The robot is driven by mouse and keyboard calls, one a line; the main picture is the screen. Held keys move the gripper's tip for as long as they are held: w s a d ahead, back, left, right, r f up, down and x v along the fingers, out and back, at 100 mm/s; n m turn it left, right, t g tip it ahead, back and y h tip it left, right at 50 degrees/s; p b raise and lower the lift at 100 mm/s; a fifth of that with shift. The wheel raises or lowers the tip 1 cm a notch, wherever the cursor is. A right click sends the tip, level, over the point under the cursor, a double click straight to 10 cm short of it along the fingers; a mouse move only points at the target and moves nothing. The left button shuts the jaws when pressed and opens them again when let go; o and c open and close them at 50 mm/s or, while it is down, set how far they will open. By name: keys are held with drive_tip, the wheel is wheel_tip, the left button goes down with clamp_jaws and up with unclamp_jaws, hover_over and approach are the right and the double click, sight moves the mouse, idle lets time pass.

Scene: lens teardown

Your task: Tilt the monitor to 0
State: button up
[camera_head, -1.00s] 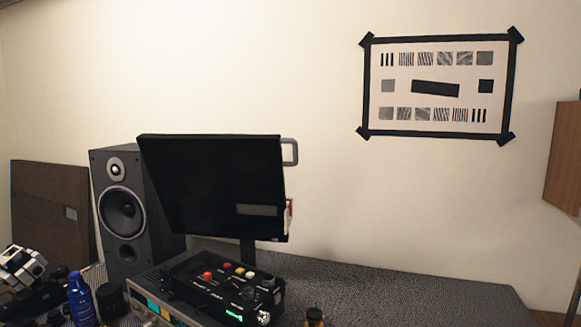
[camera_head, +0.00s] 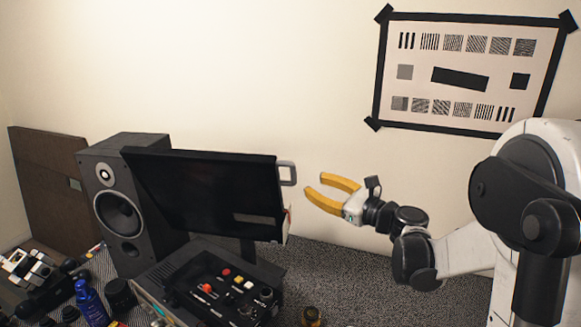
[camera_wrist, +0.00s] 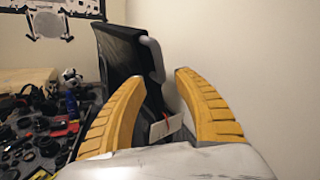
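The black monitor (camera_head: 205,195) stands on a stand behind the control box, its screen tilted. A grey loop handle (camera_head: 288,173) sticks out from its right edge near the top. My gripper (camera_head: 316,187), with yellow fingers, is open and empty just right of the handle, apart from it, pointing left. In the wrist view the monitor (camera_wrist: 122,55) is seen edge-on ahead, with the handle (camera_wrist: 153,58) along its near side. The open fingers (camera_wrist: 158,98) frame the monitor's lower part, which the left finger partly hides.
A control box (camera_head: 225,290) with coloured buttons sits below the monitor. A speaker (camera_head: 120,205) stands at left; a blue bottle (camera_head: 91,303) and camera parts are at front left. A small amber bottle (camera_head: 311,316) stands at the front. The wall carries a test chart (camera_head: 470,70).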

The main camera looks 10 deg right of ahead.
sight(293, 183)
drive_tip(key=x, duration=0.9)
drive_tip(key=shift+w+a, duration=0.15)
drive_tip(key=shift+w, duration=0.05)
clamp_jaws()
